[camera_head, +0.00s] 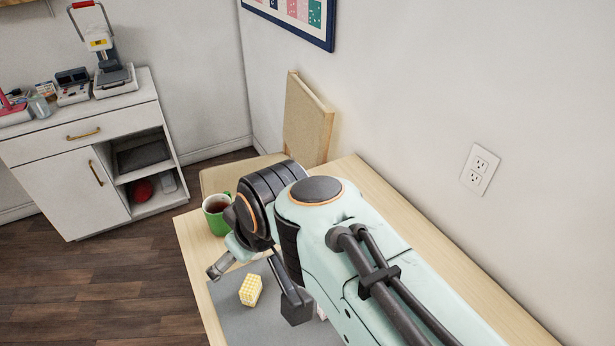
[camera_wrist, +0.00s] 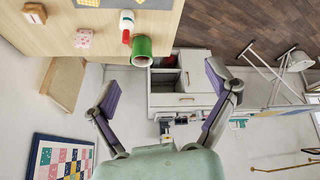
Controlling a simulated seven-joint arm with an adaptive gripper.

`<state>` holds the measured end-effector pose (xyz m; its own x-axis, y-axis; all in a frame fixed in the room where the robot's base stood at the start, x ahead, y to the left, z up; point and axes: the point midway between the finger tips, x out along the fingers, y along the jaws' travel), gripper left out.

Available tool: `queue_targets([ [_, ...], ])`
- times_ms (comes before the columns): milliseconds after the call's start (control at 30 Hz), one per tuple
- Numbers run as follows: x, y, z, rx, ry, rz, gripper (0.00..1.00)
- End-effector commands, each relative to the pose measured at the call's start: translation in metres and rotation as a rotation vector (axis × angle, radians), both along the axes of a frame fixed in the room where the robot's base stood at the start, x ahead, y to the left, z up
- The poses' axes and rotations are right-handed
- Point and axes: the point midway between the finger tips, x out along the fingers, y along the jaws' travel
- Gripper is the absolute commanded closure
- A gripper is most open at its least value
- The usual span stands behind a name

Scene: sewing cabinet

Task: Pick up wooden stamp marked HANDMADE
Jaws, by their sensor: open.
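No piece with a readable HANDMADE mark shows in either view. In the wrist view, a small brownish object (camera_wrist: 34,13) lies at the table's edge at the upper left; I cannot tell whether it is the wooden stamp. My gripper (camera_wrist: 163,78) is open, its two fingers wide apart with nothing held. In the head view my arm reaches over the table and hides much of it, with the gripper near the table's far left end.
The wooden table (camera_head: 190,240) has a grey mat (camera_head: 230,318) with a yellow checkered block (camera_head: 250,290). A green mug (camera_head: 216,222) stands near the left edge. A pink patterned piece (camera_wrist: 84,38) and a red-and-white item (camera_wrist: 126,22) show too. A white cabinet (camera_head: 60,175) stands beyond.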

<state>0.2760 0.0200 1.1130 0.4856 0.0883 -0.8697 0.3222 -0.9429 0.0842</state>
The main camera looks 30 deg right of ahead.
Motion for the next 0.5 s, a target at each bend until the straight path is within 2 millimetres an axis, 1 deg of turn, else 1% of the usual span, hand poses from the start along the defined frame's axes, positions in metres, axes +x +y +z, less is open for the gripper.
queue_targets([
  [33, 0.030, -0.007, 0.009, -0.010, -0.047, -0.001, 0.14],
  [133, 0.088, -0.026, 0.021, -0.032, -0.136, -0.007, 0.14],
  [167, 0.106, -0.034, 0.022, -0.039, -0.158, -0.015, 0.14],
  [200, 0.130, -0.047, 0.021, -0.047, -0.184, -0.026, 0.14],
  [267, 0.165, -0.073, 0.015, -0.057, -0.217, -0.053, 0.14],
  [300, 0.187, -0.093, 0.006, -0.062, -0.234, -0.075, 0.14],
  [367, 0.215, -0.127, -0.013, -0.066, -0.249, -0.116, 0.14],
  [400, 0.230, -0.152, -0.030, -0.065, -0.252, -0.149, 0.14],
  [467, 0.245, -0.190, -0.060, -0.058, -0.245, -0.203, 0.14],
  [500, 0.250, -0.216, -0.084, -0.047, -0.231, -0.244, 0.14],
])
